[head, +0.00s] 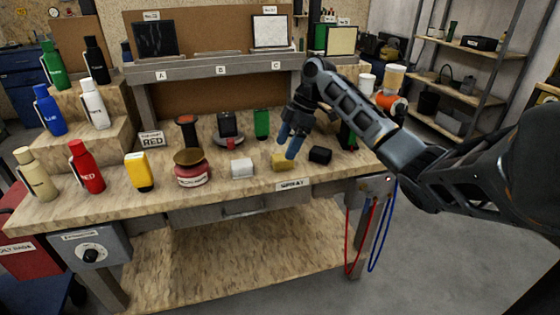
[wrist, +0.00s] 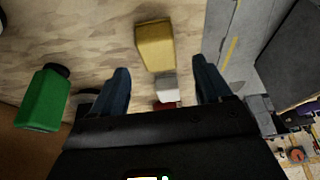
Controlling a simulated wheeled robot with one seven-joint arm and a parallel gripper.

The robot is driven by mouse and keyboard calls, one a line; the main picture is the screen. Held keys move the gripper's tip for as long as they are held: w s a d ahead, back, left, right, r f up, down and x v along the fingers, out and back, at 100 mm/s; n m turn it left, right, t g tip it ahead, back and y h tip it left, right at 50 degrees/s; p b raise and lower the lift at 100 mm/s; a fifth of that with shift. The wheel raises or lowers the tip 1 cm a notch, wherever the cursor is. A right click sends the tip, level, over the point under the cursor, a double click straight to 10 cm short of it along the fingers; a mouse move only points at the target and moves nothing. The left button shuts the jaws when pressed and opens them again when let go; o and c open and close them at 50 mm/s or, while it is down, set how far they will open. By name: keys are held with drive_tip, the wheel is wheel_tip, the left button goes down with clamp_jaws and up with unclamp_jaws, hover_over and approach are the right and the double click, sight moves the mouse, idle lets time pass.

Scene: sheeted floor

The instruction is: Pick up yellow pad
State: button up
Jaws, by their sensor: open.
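The yellow pad (head: 279,162) is a small yellow block lying on the wooden workbench near its front edge, right of centre. In the wrist view the pad (wrist: 155,45) lies beyond the fingertips, roughly in line with the gap between them. My gripper (head: 288,144) is open, with its two blue fingers pointing down just above and behind the pad in the head view. The fingers also show in the wrist view (wrist: 160,66), apart, with nothing held between them. The exact height above the pad cannot be told.
A white block (head: 242,168) lies left of the pad and a black block (head: 320,155) right of it. A green container (head: 262,124) stands behind. A red jar (head: 191,170) and yellow bottle (head: 139,171) stand further left. The bench's front edge (head: 330,177) is close.

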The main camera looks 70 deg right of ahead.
sight(281, 157)
drive_tip(key=x, duration=0.5)
drive_tip(key=shift+s+d+p, duration=0.1)
drive_tip(key=shift+d+p, duration=0.1)
drive_tip(key=shift+p, duration=0.15)
drive_tip(key=shift+c, duration=0.3)
drive_tip(key=c, duration=1)
drive_tip(key=shift+r, duration=0.55)
wheel_tip(281, 157, up, 3)
drive_tip(key=shift+f+b, duration=0.1)
drive_tip(key=shift+b, duration=0.2)
drive_tip(key=s+d+r, duration=0.4)
drive_tip(key=s+r, duration=0.3)
drive_tip(key=s, duration=0.3)
drive_tip(key=shift+s+d+b, duration=0.25)
drive_tip(key=shift+s+b, duration=0.15)
